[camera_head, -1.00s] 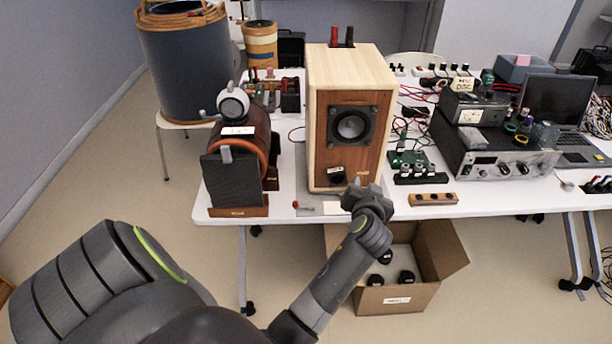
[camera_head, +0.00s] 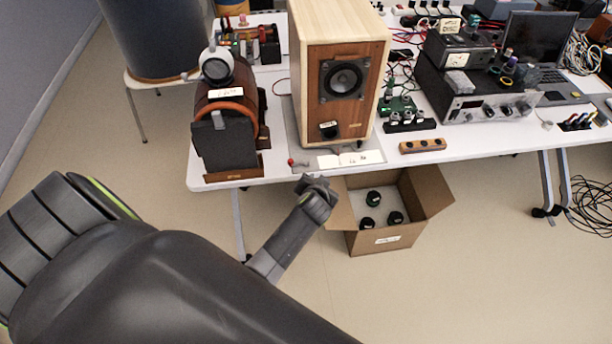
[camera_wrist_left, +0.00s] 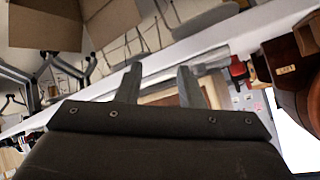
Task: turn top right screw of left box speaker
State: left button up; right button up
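A light wooden box speaker (camera_head: 318,25) with a brown front stands on the table in the head view. Its black square driver plate (camera_head: 328,92) faces me. The screws on the plate's corners are too small to make out. My left gripper (camera_head: 316,183) is below and in front of the speaker, just off the table's front edge and apart from the speaker. In the left wrist view its two fingers (camera_wrist_left: 158,82) are spread with nothing gripped between them. My right gripper is not in view.
The white table (camera_head: 480,143) has a brown cylindrical device (camera_head: 226,103) left of the speaker and a black amplifier (camera_head: 440,85) to the right. An open cardboard box (camera_head: 430,190) holding several black knobs sits on the floor below.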

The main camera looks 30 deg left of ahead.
pick_arm(q)
jog(key=shift+s+a+f, duration=0.4)
jog(key=shift+s+f, duration=0.2)
jog(key=shift+f, duration=0.1)
jog(key=s+a+f+g+h, duration=0.1)
jog(key=s+f+g+h, duration=0.35)
jog(key=s+f, duration=2.15)
jog(key=s+f+g, duration=0.1)
jog(key=s+g, duration=0.1)
jog(key=s, duration=0.7)
jog(key=s+a+f+g, duration=0.1)
jog(key=s+f+g, duration=0.1)
jog(key=s, duration=0.8)
jog(key=shift+s+a+n+y, duration=0.15)
jog(key=shift+s+n+y, duration=0.15)
jog(key=shift+n+y, duration=0.1)
